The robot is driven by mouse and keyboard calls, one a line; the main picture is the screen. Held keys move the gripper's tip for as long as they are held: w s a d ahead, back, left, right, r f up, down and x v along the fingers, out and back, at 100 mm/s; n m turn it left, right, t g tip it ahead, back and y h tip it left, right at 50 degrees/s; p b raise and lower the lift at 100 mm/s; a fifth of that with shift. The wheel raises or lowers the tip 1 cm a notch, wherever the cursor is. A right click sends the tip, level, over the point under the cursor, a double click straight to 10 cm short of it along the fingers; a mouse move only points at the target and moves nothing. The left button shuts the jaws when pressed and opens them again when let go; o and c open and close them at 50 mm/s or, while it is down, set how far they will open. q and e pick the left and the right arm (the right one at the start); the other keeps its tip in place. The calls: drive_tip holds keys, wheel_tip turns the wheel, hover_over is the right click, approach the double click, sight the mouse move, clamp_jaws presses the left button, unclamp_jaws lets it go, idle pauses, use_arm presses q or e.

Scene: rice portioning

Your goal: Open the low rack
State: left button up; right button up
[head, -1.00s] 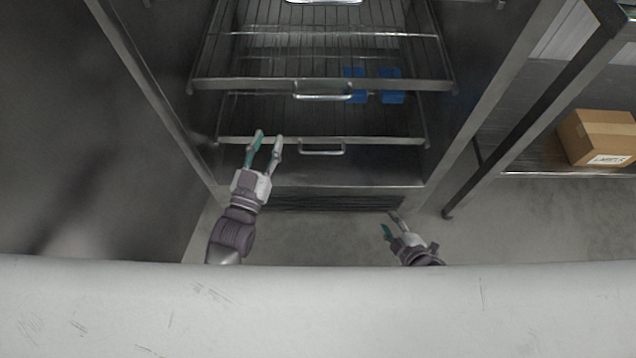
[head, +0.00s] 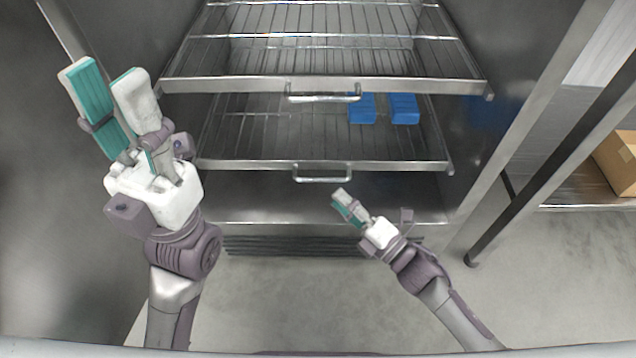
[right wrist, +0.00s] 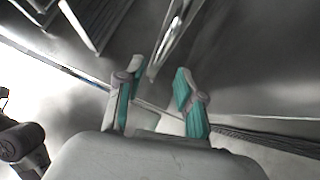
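The low rack (head: 260,164) is a wire shelf with a metal front bar and a U-shaped handle (head: 322,178), under another rack in a metal cabinet. Two blue blocks, a left one (head: 362,108) and a right one (head: 404,108), appear to lie on it. My right gripper (head: 338,200) is just below and right of the handle, apart from it. In the right wrist view my right gripper (right wrist: 155,80) is open with nothing between its fingers. My left gripper (head: 105,75) is raised at the left, left of the racks, open and empty.
The upper rack (head: 230,84) with its own handle (head: 322,97) is above the low rack. Cabinet side walls stand left and right. A shelf unit with a cardboard box (head: 618,160) is at the far right. The floor (head: 300,300) in front is clear.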

sight(318, 178)
drive_tip(key=b+x, duration=0.2)
drive_tip(key=x, duration=0.6)
drive_tip(key=shift+d, duration=0.1)
drive_tip(key=shift+c, duration=0.3)
drive_tip(key=shift+f, duration=0.1)
clamp_jaws()
